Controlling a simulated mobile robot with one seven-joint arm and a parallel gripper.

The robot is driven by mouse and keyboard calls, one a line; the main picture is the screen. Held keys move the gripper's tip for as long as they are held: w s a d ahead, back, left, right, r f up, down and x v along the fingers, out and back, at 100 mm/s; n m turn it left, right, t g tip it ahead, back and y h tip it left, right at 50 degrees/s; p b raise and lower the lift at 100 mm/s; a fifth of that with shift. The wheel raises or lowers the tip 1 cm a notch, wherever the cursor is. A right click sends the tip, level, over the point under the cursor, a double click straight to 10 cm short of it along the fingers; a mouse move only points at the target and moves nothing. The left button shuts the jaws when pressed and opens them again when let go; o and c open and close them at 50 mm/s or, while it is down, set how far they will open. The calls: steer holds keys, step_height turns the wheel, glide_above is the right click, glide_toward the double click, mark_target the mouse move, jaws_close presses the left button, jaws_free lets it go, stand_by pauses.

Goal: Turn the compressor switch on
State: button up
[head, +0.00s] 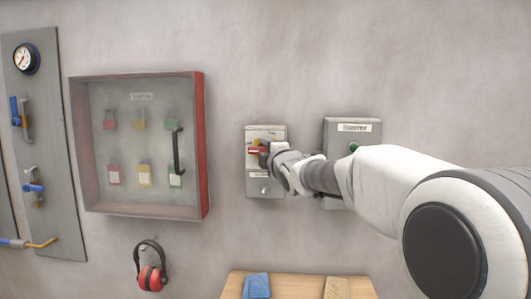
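A grey switch box (252,185) is on the wall at the centre of the head view. It has a red handle (254,150) with some yellow by it, and small labels I cannot read. I cannot confirm from its label that this is the compressor switch. My gripper (265,156) is at the right side of the red handle and overlaps it in the picture. My wrist hides part of the box's right side. The fingers are too small and covered to show whether they are open, shut or touching the handle.
A second grey box (336,132) with a label and a green part stands right, partly behind my arm. A lockout cabinet (205,145) with padlocks is left. Red ear muffs (150,278) hang below it. A pipe panel (65,215) is far left. A wooden surface (300,288) lies below.

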jaws_close()
steer(key=shift+f+b, duration=0.15)
steer(key=shift+b, duration=0.25)
steer(key=m+t+h+b, duration=0.2)
steer(key=m+b, duration=0.1)
steer(key=m, duration=0.4)
steer(key=m+t+h+b, duration=0.1)
steer(key=m+b, duration=0.3)
steer(key=m, duration=0.4)
steer(key=m+t+h+b, duration=0.2)
steer(key=m+h+b, duration=0.1)
steer(key=m, duration=0.4)
steer(key=shift+a+f+t+h, duration=0.1)
steer(key=shift+a+t+h, duration=0.25)
steer(key=shift+h, duration=0.25)
steer(key=shift+m, duration=0.4)
